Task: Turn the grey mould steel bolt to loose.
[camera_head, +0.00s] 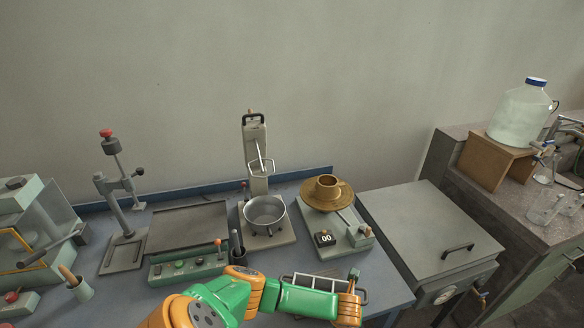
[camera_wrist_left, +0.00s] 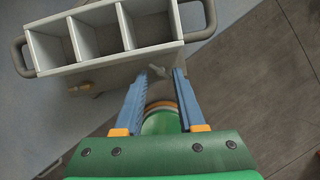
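The grey mould (camera_wrist_left: 68,48) is an open box with several compartments and a loop handle at each end. In the head view the mould (camera_head: 318,276) sits at the bench's front edge, partly hidden behind my left arm. Its small steel bolt (camera_wrist_left: 158,72) sticks out of the long side facing my gripper. A brass-coloured knob (camera_wrist_left: 80,88) is on the same side. My left gripper (camera_wrist_left: 161,72) is open, with one fingertip on either side of the steel bolt. I cannot tell whether either finger touches it. My right gripper is not in view.
Behind the mould stand a scale (camera_head: 345,234) with a brass dish and cup, and a stand with a metal pot (camera_head: 264,212). A control box (camera_head: 188,264) is to the left. A lidded grey chest (camera_head: 430,225) is to the right. Floor shows beyond the bench edge.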

